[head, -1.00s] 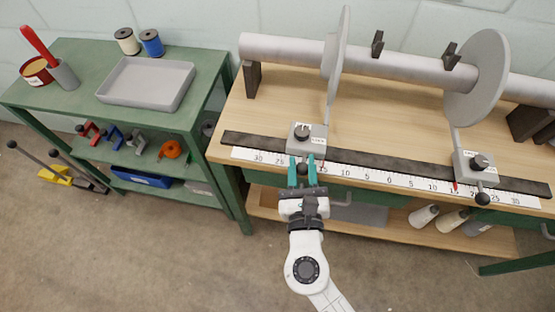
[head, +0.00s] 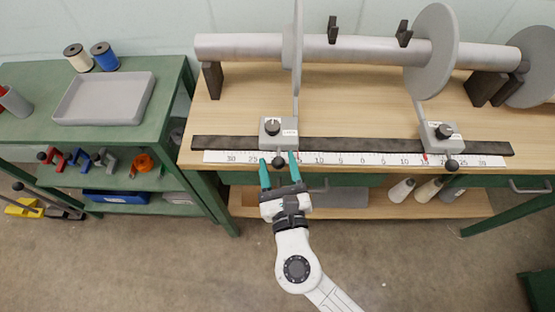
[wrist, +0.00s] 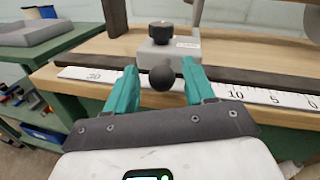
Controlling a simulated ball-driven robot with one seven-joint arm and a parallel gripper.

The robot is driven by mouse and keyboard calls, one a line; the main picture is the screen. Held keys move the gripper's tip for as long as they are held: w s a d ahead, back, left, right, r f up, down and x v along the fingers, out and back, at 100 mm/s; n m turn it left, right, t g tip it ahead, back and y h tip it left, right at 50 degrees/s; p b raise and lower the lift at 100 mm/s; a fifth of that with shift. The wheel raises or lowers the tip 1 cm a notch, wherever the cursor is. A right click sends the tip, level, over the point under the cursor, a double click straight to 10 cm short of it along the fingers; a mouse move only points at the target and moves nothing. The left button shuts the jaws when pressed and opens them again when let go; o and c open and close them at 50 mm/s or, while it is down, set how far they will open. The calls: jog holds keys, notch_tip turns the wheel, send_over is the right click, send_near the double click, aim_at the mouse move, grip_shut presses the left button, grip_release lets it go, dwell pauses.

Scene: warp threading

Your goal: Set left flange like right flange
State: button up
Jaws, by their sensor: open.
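The left flange (head: 298,50) is a thin grey disc on the roller, seen nearly edge-on. Its carriage (head: 278,133) sits on the dark rail, with a black top knob (head: 272,128) and a black ball handle (head: 279,162) at the front. My gripper (head: 279,159) is open, its teal fingers either side of this ball. The wrist view shows the ball (wrist: 162,77) between the fingers with gaps. The left pointer's reading is unclear beside a finger. The right flange (head: 432,55) has a similar carriage (head: 441,135), its red pointer (head: 425,157) near 15.
The scale strip (head: 360,160) runs along the bench's front edge, with zero between the carriages. A green shelf unit (head: 30,125) with a grey tray (head: 105,98) stands left. Drawers and spools sit below the bench. Floor in front is clear.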

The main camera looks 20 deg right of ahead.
jog(key=s+a, duration=0.1)
jog(key=s, duration=0.8)
jog(key=shift+s+a, duration=0.2)
jog(key=shift+s, duration=0.05)
jog(key=s+d+f+m+g+h+p, duration=0.2)
jog(key=d+m+g+h, duration=0.55)
jog(key=d+m, duration=1.25)
jog(key=s+f+m+g+y+p, duration=0.1)
jog(key=s+m+g+y, duration=0.3)
jog(key=m, duration=0.4)
jog(key=s+a+f+m+g+y+p, duration=0.1)
jog(key=s+f+m+g+y+p, duration=0.1)
jog(key=s+m+g+y, duration=0.3)
jog(key=f+m+y, duration=0.1)
jog(key=m, duration=0.2)
jog(key=shift+a+f+m, duration=0.25)
jog(key=shift+m, duration=0.15)
jog(key=shift+s, duration=0.1)
